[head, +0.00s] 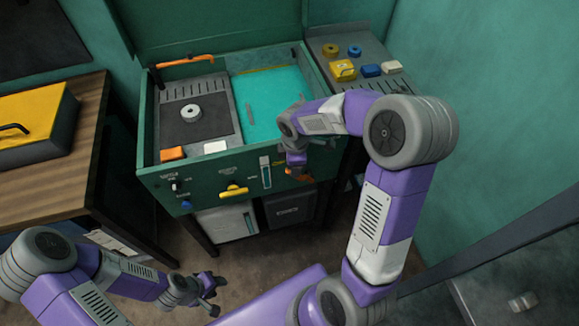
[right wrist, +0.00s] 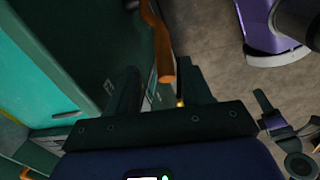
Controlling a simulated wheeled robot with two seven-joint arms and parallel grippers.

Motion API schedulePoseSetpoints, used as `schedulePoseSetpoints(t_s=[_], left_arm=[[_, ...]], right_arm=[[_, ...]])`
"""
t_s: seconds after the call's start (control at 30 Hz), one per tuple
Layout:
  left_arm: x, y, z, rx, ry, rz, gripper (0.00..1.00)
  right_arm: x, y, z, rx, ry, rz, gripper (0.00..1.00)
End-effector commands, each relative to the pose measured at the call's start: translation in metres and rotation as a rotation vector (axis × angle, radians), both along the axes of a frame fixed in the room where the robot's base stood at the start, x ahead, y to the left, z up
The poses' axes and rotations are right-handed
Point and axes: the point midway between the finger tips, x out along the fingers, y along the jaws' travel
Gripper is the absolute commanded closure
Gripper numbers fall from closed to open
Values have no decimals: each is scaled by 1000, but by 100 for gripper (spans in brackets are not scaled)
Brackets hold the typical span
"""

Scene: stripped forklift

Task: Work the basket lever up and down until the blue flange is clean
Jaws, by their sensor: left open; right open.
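A green washing cabinet (head: 215,176) holds a tank of turquoise liquid (head: 258,90) and a slotted grey platform with a dark mat. A pale grey ring-shaped part (head: 191,113) lies on the mat. A blue ring (head: 354,51) sits on the side shelf. An orange lever (head: 298,176) shows at the cabinet's front right, mostly hidden by my right gripper (head: 296,162). In the right wrist view, the orange lever (right wrist: 161,48) passes between the open fingers; contact cannot be told. My left gripper (head: 211,287) is open and empty, low in front of the cabinet.
An orange bar (head: 185,62) stands at the tank's back left. The front panel has a yellow handle (head: 233,190) and knobs. A wooden bench (head: 50,178) with a yellow case (head: 35,115) stands left. The right shelf (head: 375,50) holds several small parts. Floor ahead is free.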

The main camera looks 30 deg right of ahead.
Motion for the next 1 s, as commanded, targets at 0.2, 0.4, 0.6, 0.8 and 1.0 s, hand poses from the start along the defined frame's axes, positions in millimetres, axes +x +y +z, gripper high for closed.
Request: schedulePoseSetpoints(t_s=[0.2,0.4,0.6,0.8,1.0], left_arm=[[0,0,-15,0,1,1,57],[0,0,-23,0,0,1,57],[0,0,-24,0,0,0,57],[0,0,-24,0,0,0,57],[0,0,-24,0,0,0,57]], right_arm=[[2,-1,-39,1,5,-1,50],[5,-3,-62,0,3,-2,50],[6,-3,-67,1,1,-2,50],[6,-3,-67,1,1,-2,55],[6,-3,-66,1,1,-2,86]])
